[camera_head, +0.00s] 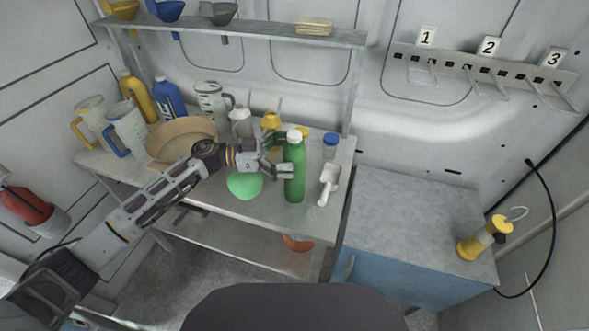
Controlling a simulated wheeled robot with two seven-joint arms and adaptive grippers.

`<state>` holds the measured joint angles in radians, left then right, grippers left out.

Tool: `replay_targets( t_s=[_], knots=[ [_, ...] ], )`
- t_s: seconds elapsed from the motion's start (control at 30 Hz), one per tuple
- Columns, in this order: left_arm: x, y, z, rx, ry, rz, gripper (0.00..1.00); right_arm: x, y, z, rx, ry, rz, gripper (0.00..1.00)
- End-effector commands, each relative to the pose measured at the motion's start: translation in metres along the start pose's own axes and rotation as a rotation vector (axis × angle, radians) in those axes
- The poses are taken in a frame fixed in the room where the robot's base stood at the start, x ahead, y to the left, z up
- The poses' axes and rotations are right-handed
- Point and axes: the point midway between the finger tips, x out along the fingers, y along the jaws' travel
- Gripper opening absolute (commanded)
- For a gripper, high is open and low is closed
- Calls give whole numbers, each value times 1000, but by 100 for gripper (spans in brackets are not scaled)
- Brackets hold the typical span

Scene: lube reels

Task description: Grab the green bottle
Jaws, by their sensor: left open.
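The green bottle (295,172) with a white cap stands upright near the front edge of the grey workbench (230,211). My left arm reaches in from the left over the bench. My left gripper (284,157) is open at the left side of the bottle's upper part, with its fingers pointing toward the bottle. I cannot tell whether the fingers touch it. My right gripper is not in view.
A green round object (245,185) lies left of the bottle, and a white scoop (328,184) right of it. A blue-capped jar (330,145) stands behind. A tan basin (168,151), jugs and bottles crowd the left. A blue cabinet (390,274) carries a yellow oil can (474,245).

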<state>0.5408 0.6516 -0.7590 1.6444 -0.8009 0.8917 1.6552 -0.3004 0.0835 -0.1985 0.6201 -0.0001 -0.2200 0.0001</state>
Motion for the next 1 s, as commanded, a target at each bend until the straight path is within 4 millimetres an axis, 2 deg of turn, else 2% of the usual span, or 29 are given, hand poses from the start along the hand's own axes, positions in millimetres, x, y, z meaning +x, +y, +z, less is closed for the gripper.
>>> replay_targets(
  t_s=[0.2,0.7,1.0],
  knots=[
    [14,0,-1,0,0,0,100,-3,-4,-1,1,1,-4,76],
    [15,0,0,0,0,0,100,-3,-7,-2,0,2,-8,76],
    [15,0,0,0,0,0,63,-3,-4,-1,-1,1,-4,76]
  ],
)
